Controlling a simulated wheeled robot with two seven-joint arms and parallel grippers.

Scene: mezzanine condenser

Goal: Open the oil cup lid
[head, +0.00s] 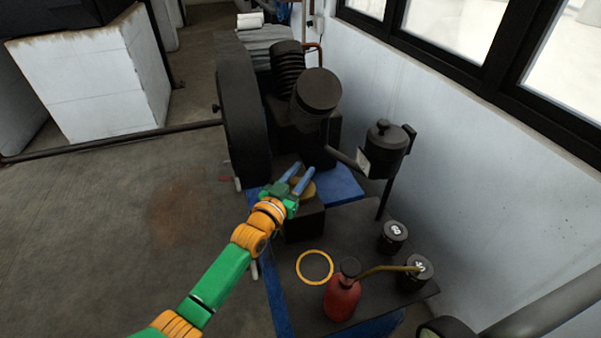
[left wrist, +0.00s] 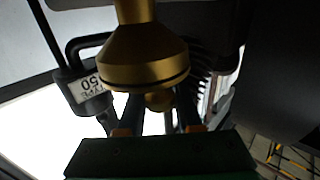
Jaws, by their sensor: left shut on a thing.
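The brass oil cup (left wrist: 143,50) is large in the left wrist view, with a narrow neck and a flared body. A thin dark line runs along its wide rim, where the lid (left wrist: 150,87) appears to sit against the body. A small brass knob (left wrist: 158,101) projects from the lid between my fingers. In the head view only a bit of brass (head: 308,189) shows, mostly hidden by the gripper. My left gripper (head: 299,178) has its two blue fingers on either side of the knob, shut on it; it also shows in the left wrist view (left wrist: 160,112). My right gripper is not in view.
A dark machine with a big flywheel (head: 243,110) and cylinders (head: 318,90) stands just beyond the gripper. A dark lidded canister (head: 384,150) is to the right. A red oil can (head: 341,298), dark jars (head: 392,237) and a yellow ring (head: 315,267) are on the bench nearer me.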

